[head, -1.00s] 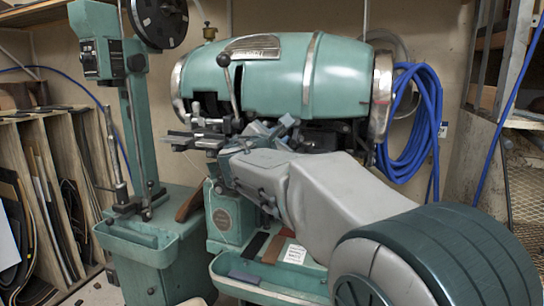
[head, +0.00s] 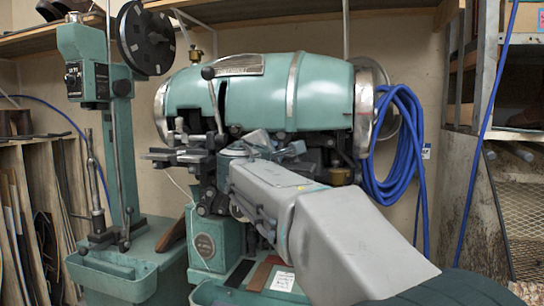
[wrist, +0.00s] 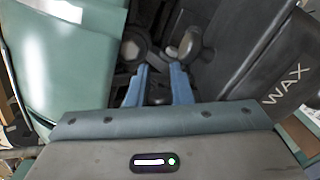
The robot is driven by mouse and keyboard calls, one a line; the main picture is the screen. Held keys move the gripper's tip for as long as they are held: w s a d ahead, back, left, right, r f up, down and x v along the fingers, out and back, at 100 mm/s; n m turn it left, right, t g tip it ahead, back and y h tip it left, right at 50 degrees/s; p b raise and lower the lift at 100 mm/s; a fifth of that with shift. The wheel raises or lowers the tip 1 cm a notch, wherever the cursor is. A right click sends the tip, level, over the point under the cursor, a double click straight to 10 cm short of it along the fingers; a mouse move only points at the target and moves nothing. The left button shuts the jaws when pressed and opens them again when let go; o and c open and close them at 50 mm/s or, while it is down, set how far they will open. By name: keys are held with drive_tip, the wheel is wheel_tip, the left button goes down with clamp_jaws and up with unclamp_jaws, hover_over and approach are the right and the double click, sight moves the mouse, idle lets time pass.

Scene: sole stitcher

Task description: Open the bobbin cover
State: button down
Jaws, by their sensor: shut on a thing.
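The green sole stitcher (head: 318,92) stands in the middle of the head view. My gripper (wrist: 157,82) has two blue fingers reaching into dark metal parts under the green body. The fingers are close together with a small dark part (wrist: 157,92) between them, and they are shut on it. It appears to belong to the bobbin cover, but the cover's outline cannot be made out.
A dark box marked WAX (wrist: 265,75) stands close to the right of my fingers. The green housing (wrist: 65,65) is close on their left. A blue hose coil (head: 397,150) hangs right of the machine. A green column (head: 122,150) with a black reel stands left.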

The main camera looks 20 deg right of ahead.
drive_tip(key=c, duration=1.3)
unclamp_jaws()
drive_tip(key=shift+f, duration=0.1)
drive_tip(key=shift+c, duration=0.2)
